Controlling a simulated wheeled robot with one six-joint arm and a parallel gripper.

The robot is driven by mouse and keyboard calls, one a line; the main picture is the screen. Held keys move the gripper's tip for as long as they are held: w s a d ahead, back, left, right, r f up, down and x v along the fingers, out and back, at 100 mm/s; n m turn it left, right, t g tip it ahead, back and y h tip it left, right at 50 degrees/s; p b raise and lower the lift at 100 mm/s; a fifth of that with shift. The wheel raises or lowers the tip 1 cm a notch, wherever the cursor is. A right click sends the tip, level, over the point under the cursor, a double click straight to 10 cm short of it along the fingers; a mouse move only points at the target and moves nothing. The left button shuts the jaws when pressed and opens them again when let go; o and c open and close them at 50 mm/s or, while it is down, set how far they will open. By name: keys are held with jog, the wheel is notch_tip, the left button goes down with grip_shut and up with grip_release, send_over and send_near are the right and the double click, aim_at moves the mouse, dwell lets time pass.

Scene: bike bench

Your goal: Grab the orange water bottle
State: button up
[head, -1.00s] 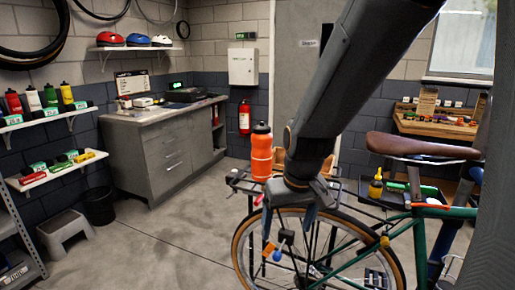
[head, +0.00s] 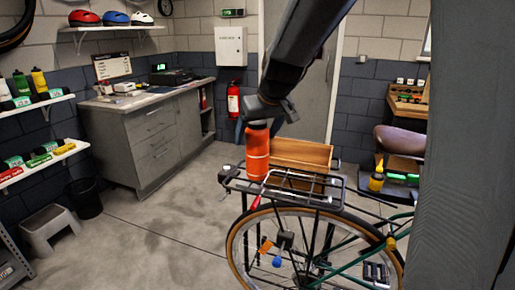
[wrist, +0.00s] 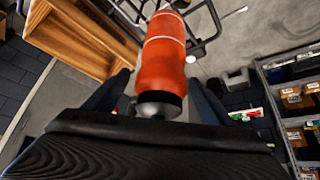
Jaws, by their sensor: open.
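The orange water bottle (head: 257,158) stands upright on the black rear rack (head: 335,203) of a green bike. Its dark cap end is partly hidden by my gripper (head: 264,124), which is directly above it in the head view. In the wrist view the bottle (wrist: 162,60) lies between the two dark fingers of my open gripper (wrist: 158,88), cap end toward the palm. A gap shows beside the fingers, and I cannot tell if either touches it.
A yellow bottle (head: 376,178) stands farther right near the brown saddle (head: 400,140). A grey cabinet (head: 150,140) is at the back left. Floor left of the wheel is clear.

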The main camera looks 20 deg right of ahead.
jog(key=shift+p+x, duration=0.3)
jog(key=shift+x, duration=1.2)
jog(key=shift+r, duration=0.1)
jog(key=c, duration=1.5)
